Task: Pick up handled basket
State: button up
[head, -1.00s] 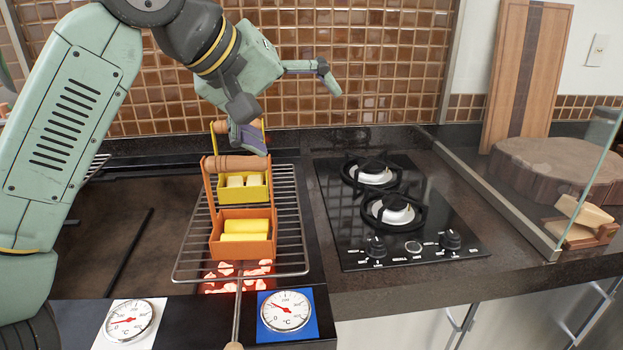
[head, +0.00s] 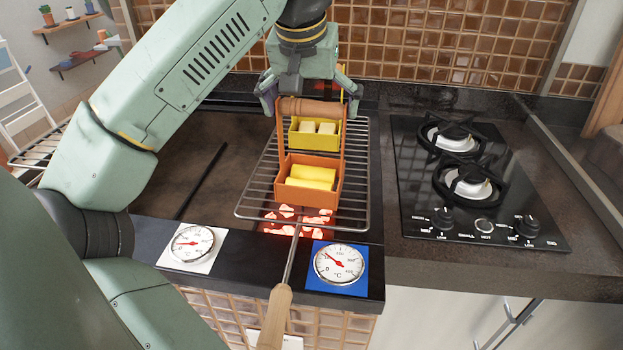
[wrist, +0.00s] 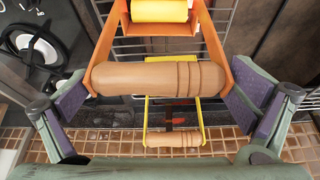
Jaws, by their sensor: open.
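An orange basket (head: 308,190) with a wooden bar handle (head: 308,108) stands on the wire grill rack and holds yellow rolls (head: 312,176). Behind it stands a yellow basket (head: 315,142) with pale pieces inside; its own wooden handle (wrist: 173,139) shows in the wrist view. My gripper (head: 309,101) is open at the orange basket's handle. In the wrist view the orange basket's handle (wrist: 160,78) lies crosswise between the two spread fingers, one near each end. Whether a finger touches it I cannot tell.
The wire rack (head: 262,178) lies over glowing coals (head: 298,222), its wooden grip (head: 274,318) toward the front. Two dials, on a white card (head: 192,245) and a blue card (head: 340,268), lie in front. A gas hob (head: 470,185) is at right.

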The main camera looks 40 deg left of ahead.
jog(key=b+x, duration=0.1)
jog(key=x, duration=0.2)
jog(key=shift+f+b, duration=0.35)
jog(key=shift+b, duration=0.05)
jog(key=shift+r, duration=0.15)
jog(key=shift+c, duration=0.5)
jog(key=shift+s+d, duration=0.1)
jog(key=c, duration=1.5)
